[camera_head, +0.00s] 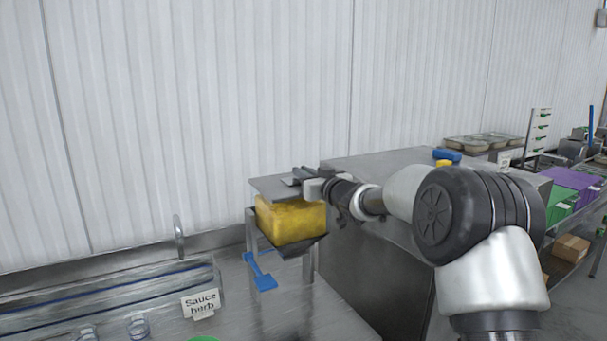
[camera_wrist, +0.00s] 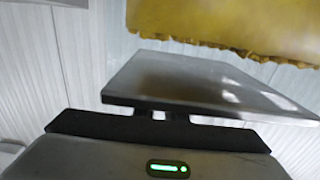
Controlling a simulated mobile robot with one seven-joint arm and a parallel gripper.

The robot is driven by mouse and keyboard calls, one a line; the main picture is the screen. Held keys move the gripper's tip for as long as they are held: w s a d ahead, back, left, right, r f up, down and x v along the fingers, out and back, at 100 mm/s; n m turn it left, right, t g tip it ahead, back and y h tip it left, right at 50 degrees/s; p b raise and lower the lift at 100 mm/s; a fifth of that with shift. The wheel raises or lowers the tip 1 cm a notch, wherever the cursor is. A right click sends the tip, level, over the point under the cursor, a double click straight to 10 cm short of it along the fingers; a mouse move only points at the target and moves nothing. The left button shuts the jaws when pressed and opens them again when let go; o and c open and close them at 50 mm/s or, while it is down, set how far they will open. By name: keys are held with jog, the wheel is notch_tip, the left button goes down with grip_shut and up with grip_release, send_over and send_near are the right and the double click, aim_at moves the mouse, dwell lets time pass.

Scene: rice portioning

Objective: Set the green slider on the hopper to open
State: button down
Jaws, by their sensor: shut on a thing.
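The hopper (camera_head: 311,241) stands on the steel counter, a dark funnel on metal legs with a yellow mass (camera_head: 290,220) above it. My gripper (camera_head: 303,178) is at the upper right of the hopper, shut on a flat grey metal plate (camera_head: 272,187). The plate lies over the yellow mass in the head view; I cannot tell if they touch. In the wrist view the plate (camera_wrist: 205,83) extends from my fingers (camera_wrist: 168,117), with the yellow mass (camera_wrist: 235,22) apart from it in the picture. I cannot make out a green slider on the hopper in either view.
A blue tool (camera_head: 261,272) is below the hopper. A large steel box (camera_head: 365,166) stands right behind my arm. Green and purple bins (camera_head: 575,181) are at the far right.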

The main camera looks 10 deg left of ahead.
aim_at(289, 181)
jog(key=s+a+b, duration=0.2)
jog(key=a, duration=0.1)
jog(key=shift+s+a+f+b, duration=0.1)
jog(key=shift+f+b, duration=0.1)
jog(key=shift+b, duration=0.15)
jog(key=shift+s+a+r, duration=0.1)
jog(key=shift+s+a, duration=0.05)
jog(key=shift+a, duration=0.15)
jog(key=shift+d, duration=0.1)
jog(key=c, duration=1.8)
grip_release()
jog(key=shift+s+r, duration=0.1)
